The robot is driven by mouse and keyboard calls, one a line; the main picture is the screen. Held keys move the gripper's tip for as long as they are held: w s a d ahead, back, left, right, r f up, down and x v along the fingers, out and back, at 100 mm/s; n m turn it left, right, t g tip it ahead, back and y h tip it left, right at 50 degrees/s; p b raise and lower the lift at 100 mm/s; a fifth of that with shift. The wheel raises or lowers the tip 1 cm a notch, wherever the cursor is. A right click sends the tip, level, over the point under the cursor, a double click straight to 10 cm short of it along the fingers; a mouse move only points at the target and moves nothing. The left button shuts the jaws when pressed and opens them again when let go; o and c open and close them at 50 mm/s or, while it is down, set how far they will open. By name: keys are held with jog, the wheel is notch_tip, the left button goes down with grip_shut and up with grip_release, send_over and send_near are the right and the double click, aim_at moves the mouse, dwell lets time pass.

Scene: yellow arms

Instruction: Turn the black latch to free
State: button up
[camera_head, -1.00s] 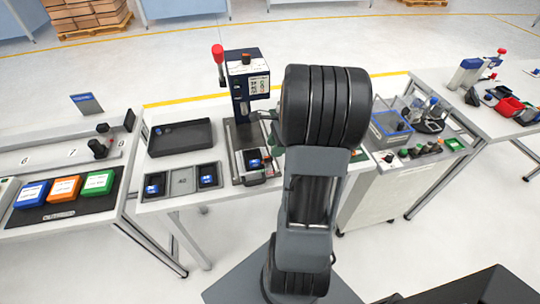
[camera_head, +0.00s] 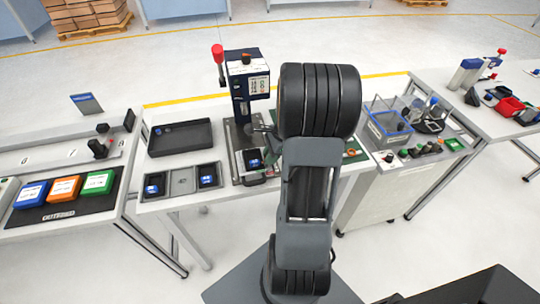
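A dark blue bench press (camera_head: 247,85) with a red-knobbed lever (camera_head: 218,54) stands on the middle table. At its foot a dark device with a blue screen (camera_head: 253,159) sits in a fixture. No black latch can be picked out with certainty; small dark parts around the fixture are too small to tell apart. My gripper (camera_head: 264,131) shows only as a dark bit at the left edge of my arm, just right of the press column. My arm hides the rest of it, so its opening and any contact are hidden.
A black tray (camera_head: 181,137) and a grey tray (camera_head: 181,181) with two devices lie left of the press. Blue, orange and green boxes lie on the left table. A blue-rimmed bin (camera_head: 389,128) and a row of knobs (camera_head: 416,151) stand right of my arm.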

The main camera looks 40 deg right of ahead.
grip_shut()
jog(key=shift+n, duration=0.3)
jog(key=n+g+p, duration=0.1)
jog(key=n, duration=0.2)
jog(key=shift+w+r+y, duration=0.1)
jog(key=shift+w+y, duration=0.05)
jog(key=shift+y, duration=0.15)
jog(key=n+g+p, duration=0.1)
jog(key=n+g, duration=0.1)
jog(key=n, duration=0.2)
jog(key=shift+w+n, duration=0.15)
jog(key=shift+n, duration=0.15)
jog(key=n+g, duration=0.1)
jog(key=n, duration=0.1)
jog(key=n+h, duration=0.1)
jog(key=n, duration=0.2)
jog(key=shift+w+g+p, duration=0.1)
jog(key=shift+g+p, duration=0.2)
jog(key=shift+g, duration=0.1)
jog(key=shift+a+n+g+h, duration=0.1)
jog(key=shift+n+g+h, duration=0.25)
jog(key=shift+n, duration=0.8)
jog(key=shift+a+n+g+h, duration=0.1)
jog(key=shift+n+g+h, duration=0.25)
jog(key=shift+n, duration=0.8)
